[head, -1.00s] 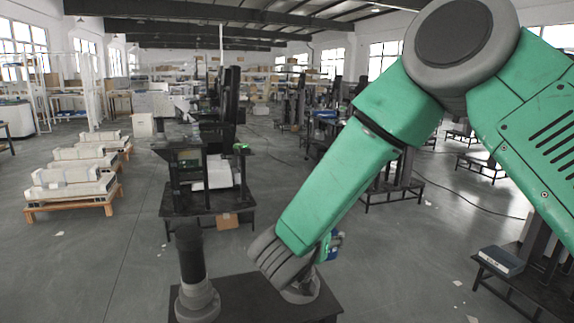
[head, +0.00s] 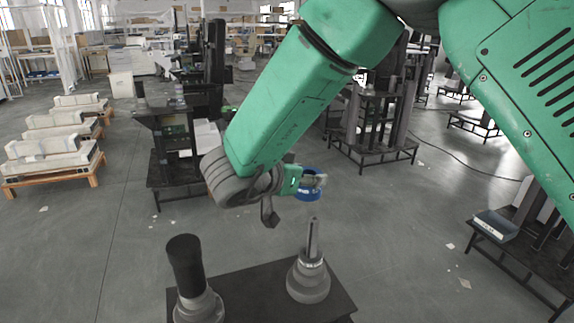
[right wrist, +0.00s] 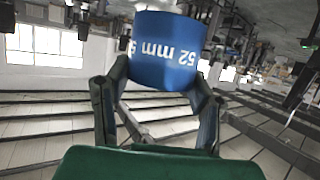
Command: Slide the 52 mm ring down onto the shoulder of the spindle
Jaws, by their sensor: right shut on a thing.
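The blue ring (head: 307,193) is held in the air by my right gripper (head: 316,180). In the right wrist view the ring (right wrist: 165,50) shows the label "52 mm", upside down, between the two fingers of the gripper (right wrist: 160,92). The spindle (head: 312,240) stands upright on a dark table, with a thin grey shaft above a wider stepped base. In the head view the ring appears just above the shaft's top, apart from it; the exact alignment in depth cannot be told. My left gripper is not in view.
A second post (head: 186,265), with a black upper part and grey base, stands on the same dark table (head: 258,290), left of the spindle. Table space between them is clear. A black workstation (head: 185,150) and pallets (head: 55,160) stand farther back.

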